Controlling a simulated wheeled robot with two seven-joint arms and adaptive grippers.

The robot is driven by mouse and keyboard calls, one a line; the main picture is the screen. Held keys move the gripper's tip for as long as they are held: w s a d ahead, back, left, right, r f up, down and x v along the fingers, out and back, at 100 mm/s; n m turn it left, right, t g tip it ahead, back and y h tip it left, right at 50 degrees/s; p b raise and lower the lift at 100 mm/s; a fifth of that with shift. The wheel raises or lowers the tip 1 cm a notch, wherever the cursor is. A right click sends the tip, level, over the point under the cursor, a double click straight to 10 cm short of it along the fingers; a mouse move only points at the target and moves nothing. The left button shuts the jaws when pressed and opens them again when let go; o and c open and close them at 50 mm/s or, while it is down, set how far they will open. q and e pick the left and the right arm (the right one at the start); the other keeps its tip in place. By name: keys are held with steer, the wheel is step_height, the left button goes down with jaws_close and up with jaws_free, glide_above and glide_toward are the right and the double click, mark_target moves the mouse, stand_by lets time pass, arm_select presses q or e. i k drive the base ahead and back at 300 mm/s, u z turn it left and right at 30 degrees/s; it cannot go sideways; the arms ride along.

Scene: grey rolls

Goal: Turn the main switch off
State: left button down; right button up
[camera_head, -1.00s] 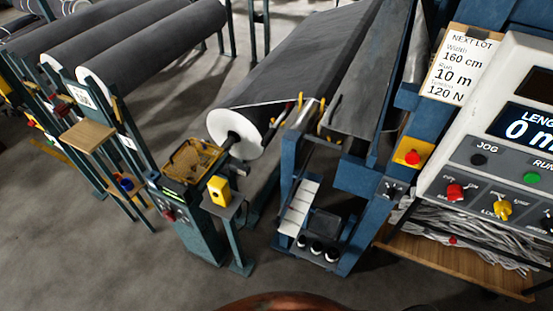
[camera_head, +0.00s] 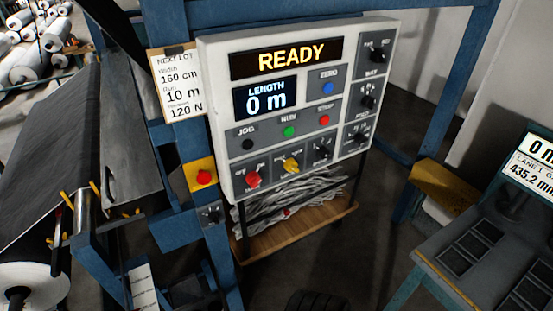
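The control panel (camera_head: 340,75) stands upright in the middle of the view, a light grey box with a lit READY display (camera_head: 292,59). A red rotary knob (camera_head: 253,180) sits at its lower left, with what look like OFF and ON marks above it. It looks like the main switch, but its label is too small to read surely and I cannot tell its position. A yellow rotary knob (camera_head: 291,165) is just right of it. Neither of my grippers is recognizable in the view.
A red mushroom button (camera_head: 204,177) on a yellow plate is left of the panel on the blue frame. A wooden shelf (camera_head: 300,231) with grey scrap is below. A grey console (camera_head: 490,240) stands at the right. A dark ribbed object (camera_head: 318,302) shows at the bottom edge.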

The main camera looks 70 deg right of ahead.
mark_target(253, 179)
steer(key=z, duration=2.4)
steer(key=k, duration=0.25)
steer(key=z, duration=0.05)
